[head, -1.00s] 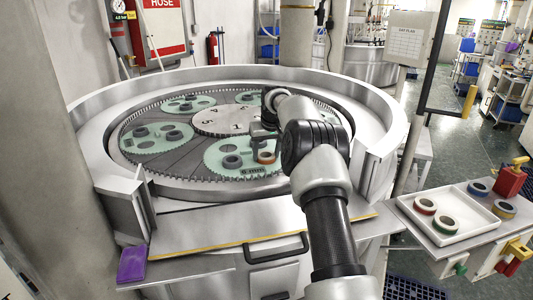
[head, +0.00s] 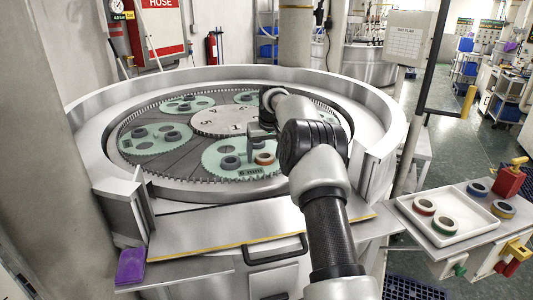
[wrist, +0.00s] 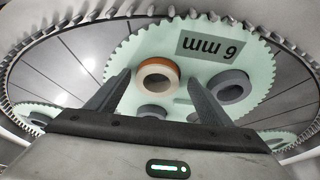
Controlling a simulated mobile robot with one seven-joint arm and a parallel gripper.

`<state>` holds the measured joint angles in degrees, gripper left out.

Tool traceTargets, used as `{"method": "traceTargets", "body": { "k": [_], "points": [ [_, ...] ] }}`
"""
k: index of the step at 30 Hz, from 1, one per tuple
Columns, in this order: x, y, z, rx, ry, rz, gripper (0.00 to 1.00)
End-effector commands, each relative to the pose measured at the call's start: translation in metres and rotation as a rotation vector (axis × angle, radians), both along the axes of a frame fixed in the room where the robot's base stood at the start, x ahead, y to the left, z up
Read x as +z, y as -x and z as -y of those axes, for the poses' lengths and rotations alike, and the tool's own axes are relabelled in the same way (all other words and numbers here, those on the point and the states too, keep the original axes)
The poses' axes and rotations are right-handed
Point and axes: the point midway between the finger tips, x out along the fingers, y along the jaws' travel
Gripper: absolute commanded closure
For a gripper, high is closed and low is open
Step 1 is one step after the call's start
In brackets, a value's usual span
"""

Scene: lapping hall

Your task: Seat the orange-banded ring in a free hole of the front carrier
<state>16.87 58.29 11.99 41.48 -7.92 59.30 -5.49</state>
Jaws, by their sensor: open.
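The orange-banded ring (head: 265,158) rests on the pale green front carrier (head: 213,152), on its right part. In the wrist view the ring (wrist: 176,76) shows its orange band at the top edge, beside a grey ring and above others on the carrier (wrist: 120,58). I cannot tell whether it sits fully down in a hole. My gripper (head: 262,138) is open and empty, just above the ring. In the wrist view its two fingers (wrist: 160,78) stand apart on either side of the ring, not touching it.
Other green carriers (head: 158,142) with dark rings lie around the numbered centre plate (head: 222,122). A raised metal rim (head: 90,135) encloses the machine. A purple item (head: 131,266) lies at front left.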

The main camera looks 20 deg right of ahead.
Motion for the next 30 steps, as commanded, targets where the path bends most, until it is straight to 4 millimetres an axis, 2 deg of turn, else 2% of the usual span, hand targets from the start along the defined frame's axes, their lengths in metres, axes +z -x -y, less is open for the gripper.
{"method": "traceTargets", "body": {
  "k": [6,12,18,23,26,29,30],
  "points": [
    [0.049,0.018,0.001,-0.003,0.006,0.009,0.27],
    [0.088,0.033,0.002,-0.005,0.006,0.013,0.27],
    [0.108,0.041,0.002,-0.007,0.007,0.012,0.27],
    [0.113,0.043,0.0,-0.005,0.008,0.012,0.27],
    [0.129,0.053,-0.012,0.007,0.016,0.017,0.27],
    [0.158,0.079,-0.035,0.026,0.033,0.025,0.27],
    [0.171,0.096,-0.047,0.035,0.041,0.028,0.27]
  ]
}}
